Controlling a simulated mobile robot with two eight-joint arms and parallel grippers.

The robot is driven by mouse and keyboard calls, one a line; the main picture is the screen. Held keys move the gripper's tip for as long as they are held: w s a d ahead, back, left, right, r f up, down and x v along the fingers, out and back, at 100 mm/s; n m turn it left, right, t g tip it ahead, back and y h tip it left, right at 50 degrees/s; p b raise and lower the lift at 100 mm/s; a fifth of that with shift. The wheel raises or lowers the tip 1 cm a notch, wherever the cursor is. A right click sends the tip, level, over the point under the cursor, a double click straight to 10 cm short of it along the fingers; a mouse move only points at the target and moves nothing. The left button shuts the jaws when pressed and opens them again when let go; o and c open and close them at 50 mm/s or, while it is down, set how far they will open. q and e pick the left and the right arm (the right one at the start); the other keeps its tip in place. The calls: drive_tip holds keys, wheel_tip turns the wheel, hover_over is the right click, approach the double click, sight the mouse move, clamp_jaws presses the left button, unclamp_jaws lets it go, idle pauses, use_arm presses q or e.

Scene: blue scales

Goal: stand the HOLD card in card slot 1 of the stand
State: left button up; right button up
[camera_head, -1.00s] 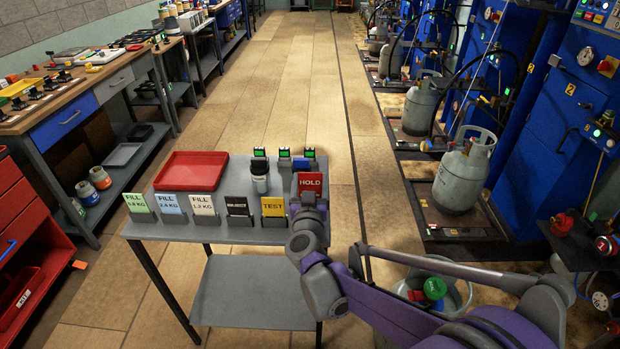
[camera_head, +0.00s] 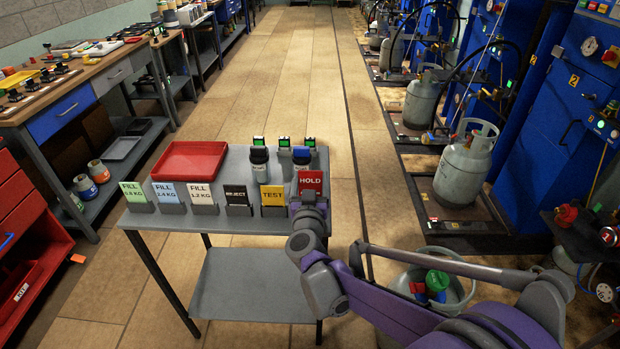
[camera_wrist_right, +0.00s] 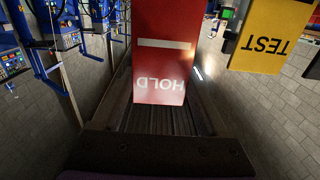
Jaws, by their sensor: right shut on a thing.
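The red HOLD card (camera_head: 310,181) is upright at the right end of the row of cards on the grey table (camera_head: 233,229). My right gripper (camera_head: 308,199) is shut on its lower part, with the lettering facing the head camera. In the right wrist view the HOLD card (camera_wrist_right: 163,55) fills the upper middle, its lettering upside down. Its lower edge and any holder beneath it are hidden by my gripper in the head view. I cannot tell which part is the stand or card slot 1. My left gripper is not in view.
The yellow TEST card (camera_head: 272,195) stands in a grey holder just left of my gripper; several more cards continue leftward. A dark-capped bottle (camera_head: 259,163) and a blue-capped bottle (camera_head: 301,156) stand behind. A red tray (camera_head: 193,161) lies at the table's back left.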

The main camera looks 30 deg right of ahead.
drive_tip(key=shift+f+b, duration=1.2)
drive_tip(key=shift+f, duration=0.5)
drive_tip(key=shift+f+b, duration=0.7)
drive_tip(key=shift+f, duration=0.2)
drive_tip(key=o, duration=1.2)
drive_tip(key=shift+o, duration=0.2)
drive_tip(key=v, duration=1)
drive_tip(key=shift+s+a, duration=0.2)
drive_tip(key=shift+s, duration=0.15)
